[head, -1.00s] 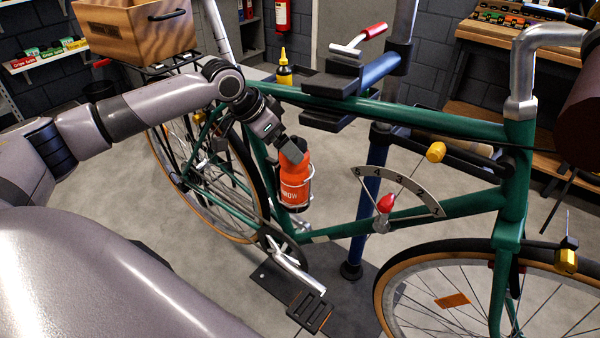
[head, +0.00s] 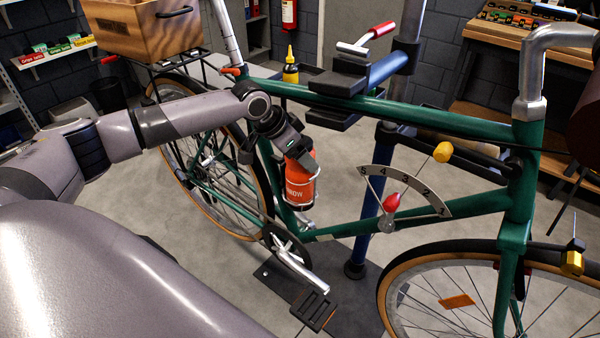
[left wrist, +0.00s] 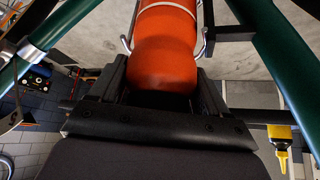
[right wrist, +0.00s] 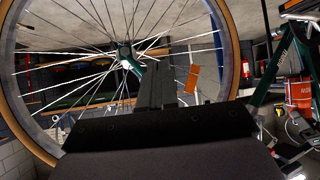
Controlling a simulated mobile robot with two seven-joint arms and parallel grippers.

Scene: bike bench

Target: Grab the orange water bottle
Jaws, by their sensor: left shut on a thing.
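The orange water bottle (head: 299,186) stands tilted in a wire cage (head: 304,205) on the green bicycle frame (head: 410,118). My left gripper (head: 300,157) comes down on its upper end from above left and is shut on it. In the left wrist view the bottle (left wrist: 165,50) lies between the two fingers (left wrist: 165,88), with the cage wire still around it farther out. The fingers hide the sides of its near end. My right gripper (right wrist: 157,82) appears only in the right wrist view, with its fingers together and nothing visible between them.
A blue repair stand post (head: 372,200) rises right of the bottle. A numbered dial with a red knob (head: 391,202) is beside it. The crank and pedal (head: 313,308) are below. A yellow bottle (head: 290,68) stands in a tray behind the top tube. The front wheel (right wrist: 120,60) is close to my right gripper.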

